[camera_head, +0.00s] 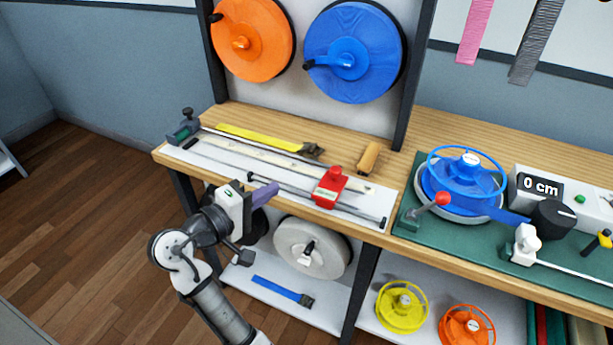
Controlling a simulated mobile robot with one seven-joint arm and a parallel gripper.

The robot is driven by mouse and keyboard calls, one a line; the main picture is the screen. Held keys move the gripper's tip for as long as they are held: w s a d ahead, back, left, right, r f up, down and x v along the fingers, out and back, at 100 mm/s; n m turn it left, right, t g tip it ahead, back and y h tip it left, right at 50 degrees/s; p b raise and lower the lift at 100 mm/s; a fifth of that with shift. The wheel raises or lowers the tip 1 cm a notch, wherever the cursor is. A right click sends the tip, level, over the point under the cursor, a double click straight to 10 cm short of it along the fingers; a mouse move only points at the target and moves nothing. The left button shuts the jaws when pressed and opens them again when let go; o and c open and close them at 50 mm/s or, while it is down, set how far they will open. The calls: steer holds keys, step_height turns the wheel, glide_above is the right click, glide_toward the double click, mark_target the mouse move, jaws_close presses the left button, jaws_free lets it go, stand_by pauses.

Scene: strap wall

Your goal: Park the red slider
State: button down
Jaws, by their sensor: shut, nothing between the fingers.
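The red slider (329,187) sits on a rail (290,187) that runs along the white board (230,175) on the bench, toward the rail's right end. A small red knob stands up on its top. My gripper (275,187) is left of the slider, at the front edge of the board, and apart from the slider. Its purple fingers are together and hold nothing. Part of the rail near my gripper is hard to make out.
A dark clamp (186,127) stands at the board's left end. A yellow strap (262,138) and a wooden handle (369,157) lie behind the rail. Right of the board is a green mat (412,217) with a blue reel (460,185), a red-knobbed lever (442,198) and a display (541,187) reading 0 cm.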

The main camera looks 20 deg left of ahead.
mark_target(320, 186)
steer(key=p+x, duration=0.2)
steer(key=x, duration=0.8)
steer(key=shift+a+r, duration=0.1)
steer(key=shift+w+d+p, duration=0.2)
steer(key=shift+d+p, duration=0.05)
steer(key=shift+d, duration=0.3)
steer(key=shift+w+d+p, duration=0.2)
steer(key=shift+d, duration=0.35)
steer(key=shift+w+d+f, duration=0.3)
steer(key=shift+d+f, duration=0.05)
steer(key=shift+d, duration=0.25)
steer(key=shift+d, duration=0.3)
steer(key=d+p, duration=0.1)
steer(key=d, duration=0.9)
steer(key=shift+s+d+p, duration=0.1)
steer(key=shift+s+p, duration=0.1)
steer(key=shift+p, duration=0.2)
